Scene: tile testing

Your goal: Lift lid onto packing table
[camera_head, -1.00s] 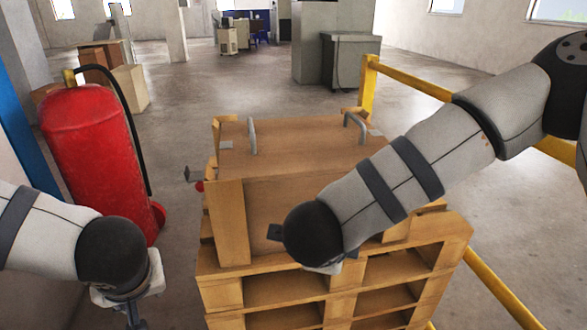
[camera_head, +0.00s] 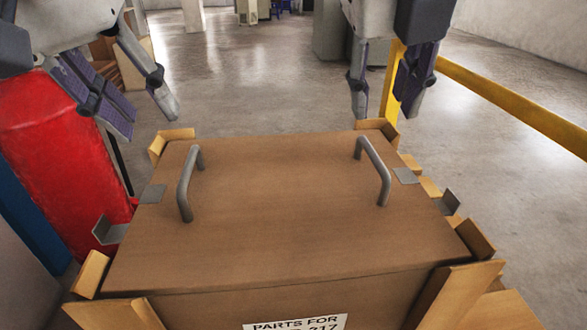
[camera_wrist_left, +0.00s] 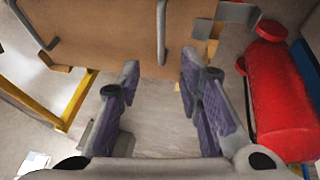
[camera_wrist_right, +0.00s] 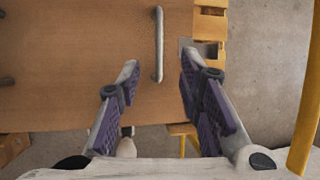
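The brown wooden lid (camera_head: 275,210) lies on a crate (camera_head: 225,307) with a "PARTS FOR" label. It has two grey handles, a left handle (camera_head: 187,183) and a right handle (camera_head: 374,171). My left gripper (camera_head: 150,120) is open and empty beyond the lid's far left corner. My right gripper (camera_head: 385,115) is open and empty above the far right corner. In the left wrist view, one handle (camera_wrist_left: 161,32) stands ahead of the left fingers. In the right wrist view, a handle (camera_wrist_right: 158,45) lies ahead, between the lines of the right fingers. The packing table is not identifiable.
A red fire extinguisher (camera_head: 60,150) stands left of the crate, close to my left gripper. A yellow railing (camera_head: 510,103) runs along the right. Grey metal brackets (camera_head: 108,230) and wooden blocks (camera_head: 478,238) edge the lid. Open floor lies behind.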

